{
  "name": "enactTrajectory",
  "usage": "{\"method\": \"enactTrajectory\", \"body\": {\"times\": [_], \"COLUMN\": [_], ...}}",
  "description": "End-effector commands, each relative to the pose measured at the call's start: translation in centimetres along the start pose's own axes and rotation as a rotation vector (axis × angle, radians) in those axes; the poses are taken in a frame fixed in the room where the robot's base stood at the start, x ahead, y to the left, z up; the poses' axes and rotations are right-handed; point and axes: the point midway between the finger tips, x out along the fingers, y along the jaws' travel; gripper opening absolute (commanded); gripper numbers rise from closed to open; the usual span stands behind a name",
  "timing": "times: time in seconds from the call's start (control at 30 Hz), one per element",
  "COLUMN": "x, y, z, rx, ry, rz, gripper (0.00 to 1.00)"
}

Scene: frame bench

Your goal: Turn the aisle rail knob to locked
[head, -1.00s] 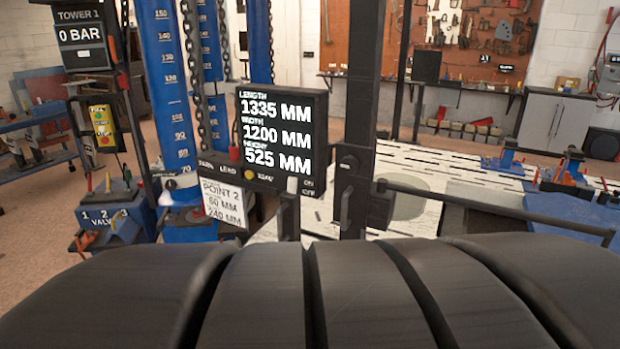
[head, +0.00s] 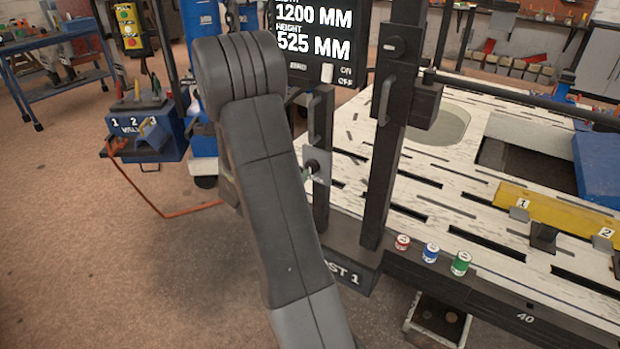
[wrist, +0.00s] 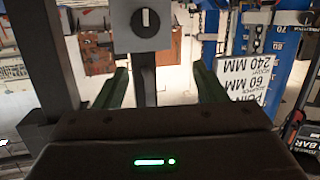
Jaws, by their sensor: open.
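A round black knob (wrist: 145,22) with a white upright mark sits on a grey plate (wrist: 120,40) at the top of the wrist view. In the head view the plate (head: 321,180) and the dark knob (head: 311,165) show on a short dark post, just right of my arm. I cannot read any locked label. My gripper (wrist: 161,72) is open and empty, its two green fingers spread to either side below the knob in the picture, apart from it. In the head view my arm hides most of the gripper.
A tall dark post (head: 400,150) with a handle stands right of the knob, and a dark rail (head: 520,97) runs from it over the slotted bench (head: 450,190). A display (head: 315,40) hangs behind. Red, blue and green cans (head: 431,252) stand on the bench edge.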

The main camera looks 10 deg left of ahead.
Motion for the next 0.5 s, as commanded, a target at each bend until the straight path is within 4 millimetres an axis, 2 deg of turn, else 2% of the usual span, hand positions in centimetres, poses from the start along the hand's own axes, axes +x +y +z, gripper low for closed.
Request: {"method": "enactTrajectory", "body": {"times": [0.03,0.2,0.37,0.5], "x": [0.3,-0.1,-0.7,-0.1], "y": [-0.9,-1.9,-2.2,-1.9], "z": [2.1,5.0,6.1,6.0], "rx": [-0.02,-0.078,-0.109,-0.112], "ry": [0.032,0.129,0.166,0.173], "rz": [0.047,0.209,0.286,0.302], "gripper": [0.65,0.65,0.65,0.65]}}
